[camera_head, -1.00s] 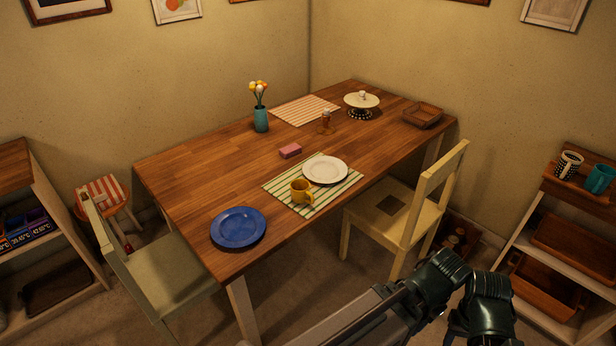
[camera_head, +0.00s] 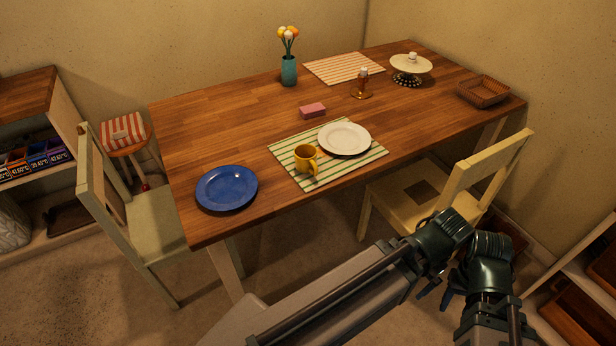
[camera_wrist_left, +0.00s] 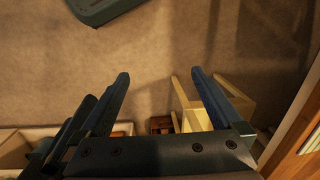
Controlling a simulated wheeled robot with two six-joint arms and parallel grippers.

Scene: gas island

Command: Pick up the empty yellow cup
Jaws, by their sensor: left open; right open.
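The yellow cup (camera_head: 303,160) stands upright on the green-striped placemat (camera_head: 290,150) near the table's front edge. Its handle points toward the front right. It is left of the white plate (camera_head: 344,138), and its inside is too small to read. My left gripper (camera_wrist_left: 160,78) is open and empty in the left wrist view, above the floor. The cup is not in that view.
A blue plate (camera_head: 227,188) lies left of the cup on the wooden table (camera_head: 240,130). A pink sponge-like block (camera_head: 312,110) lies behind it. A yellow chair (camera_head: 450,185) stands at the front right, a pale green chair (camera_head: 130,215) at the left end.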

